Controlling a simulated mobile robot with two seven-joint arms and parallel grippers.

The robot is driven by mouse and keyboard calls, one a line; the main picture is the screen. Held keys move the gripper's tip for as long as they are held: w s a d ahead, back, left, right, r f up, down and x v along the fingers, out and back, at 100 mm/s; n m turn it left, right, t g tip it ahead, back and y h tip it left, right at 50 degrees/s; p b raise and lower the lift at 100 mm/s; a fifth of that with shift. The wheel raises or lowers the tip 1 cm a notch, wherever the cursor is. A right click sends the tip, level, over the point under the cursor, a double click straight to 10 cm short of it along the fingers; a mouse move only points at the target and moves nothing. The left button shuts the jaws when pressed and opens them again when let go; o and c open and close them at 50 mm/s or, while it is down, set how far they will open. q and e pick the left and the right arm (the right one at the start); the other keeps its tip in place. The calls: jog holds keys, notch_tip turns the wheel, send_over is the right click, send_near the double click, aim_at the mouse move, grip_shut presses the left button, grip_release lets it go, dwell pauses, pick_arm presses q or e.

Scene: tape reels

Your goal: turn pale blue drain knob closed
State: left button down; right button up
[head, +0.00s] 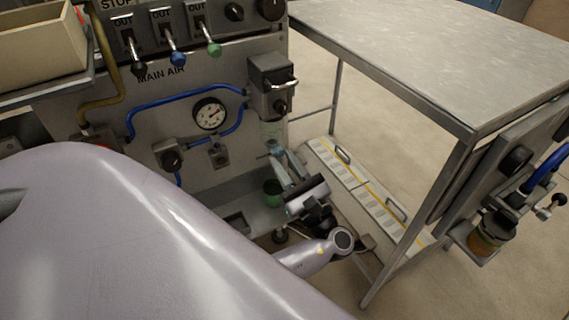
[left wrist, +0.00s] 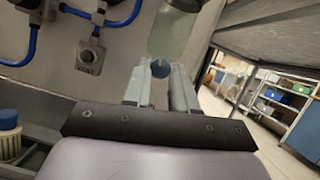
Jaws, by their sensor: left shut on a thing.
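The pale blue drain knob (head: 274,148) sits under the clear bowl (head: 272,130) of the air unit on the grey panel. In the left wrist view the knob (left wrist: 160,68) shows as a small round blue-grey end between the fingertips, below the bowl (left wrist: 172,35). My left gripper (head: 281,160) reaches up to it from below and is shut on it; its fingers also show in the left wrist view (left wrist: 160,80). The fingers partly hide the knob, and I cannot tell its turn position. My right gripper is not in view.
A gauge (head: 209,114) and blue hose (head: 165,99) are left of the bowl. A green cup (head: 272,193) stands on the ledge below. A metal table (head: 450,50) is at the right. My left arm covers the lower left.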

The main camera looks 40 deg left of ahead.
pick_arm(q)
jog(key=shift+w+n+g+b, duration=0.15)
jog(key=shift+n+g+b, duration=0.85)
jog(key=shift+n, duration=1.4)
jog(key=shift+g, duration=0.4)
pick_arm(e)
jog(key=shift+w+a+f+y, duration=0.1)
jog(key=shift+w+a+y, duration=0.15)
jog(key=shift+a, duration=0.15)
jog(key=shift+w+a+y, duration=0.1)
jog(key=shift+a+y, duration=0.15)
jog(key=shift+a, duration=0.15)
pick_arm(q)
jog(key=shift+r+n, duration=0.1)
jog(key=shift+n, duration=0.2)
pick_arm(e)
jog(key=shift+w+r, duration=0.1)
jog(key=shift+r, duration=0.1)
pick_arm(q)
jog(key=c, duration=0.9)
grip_release()
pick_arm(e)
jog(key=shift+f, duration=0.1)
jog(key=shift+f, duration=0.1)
